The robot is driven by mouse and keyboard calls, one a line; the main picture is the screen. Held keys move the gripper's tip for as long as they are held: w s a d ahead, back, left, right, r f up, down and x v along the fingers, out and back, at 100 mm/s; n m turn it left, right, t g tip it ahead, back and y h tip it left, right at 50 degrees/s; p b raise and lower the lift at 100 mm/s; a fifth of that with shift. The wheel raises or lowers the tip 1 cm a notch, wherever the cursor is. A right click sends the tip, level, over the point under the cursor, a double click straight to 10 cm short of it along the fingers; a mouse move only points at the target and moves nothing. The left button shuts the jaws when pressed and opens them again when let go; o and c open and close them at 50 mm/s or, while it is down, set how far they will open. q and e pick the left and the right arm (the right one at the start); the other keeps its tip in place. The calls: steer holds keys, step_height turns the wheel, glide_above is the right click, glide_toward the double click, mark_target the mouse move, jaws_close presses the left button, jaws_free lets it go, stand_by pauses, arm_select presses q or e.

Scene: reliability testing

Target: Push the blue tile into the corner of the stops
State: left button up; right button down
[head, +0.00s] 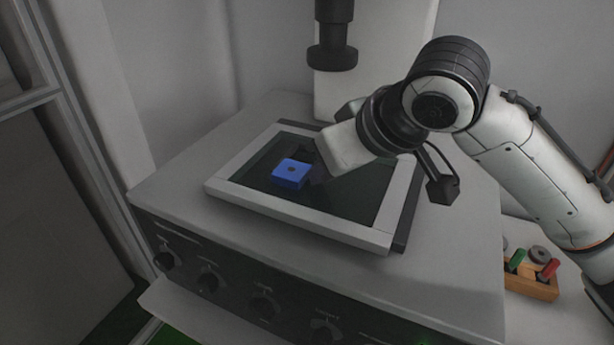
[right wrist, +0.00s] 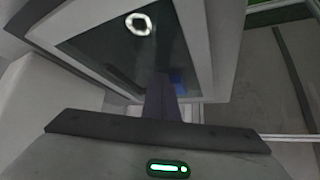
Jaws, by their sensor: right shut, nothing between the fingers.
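The blue tile (head: 291,174), a small square block with a dark spot on top, lies on the dark plate (head: 345,200) inside a raised pale frame of stops (head: 300,217). A gap of dark plate shows between it and the front stop. My right gripper (head: 316,174) is shut and empty, with its dark fingertips low over the plate, close beside the tile's right side; I cannot tell whether they touch. In the right wrist view the tile (right wrist: 178,80) is partly hidden behind the fingers (right wrist: 160,98). My left gripper is not in view.
The plate sits on a grey machine with knobs (head: 263,306) along its front. A black cylinder (head: 333,45) hangs above the back of the machine. A wooden block with coloured pegs (head: 530,284) stands at the lower right. The machine's top at front right is clear.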

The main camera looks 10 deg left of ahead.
steer(key=shift+a, duration=0.35)
steer(key=shift+s+d+r, duration=0.1)
steer(key=shift+d+r, duration=0.25)
steer(key=shift+r, duration=0.3)
steer(key=shift+s+d+r, duration=0.1)
steer(key=shift+d+r, duration=0.2)
steer(key=shift+r, duration=0.4)
steer(key=shift+s+d+r, duration=0.1)
steer(key=shift+d+r, duration=0.25)
steer(key=shift+r, duration=0.3)
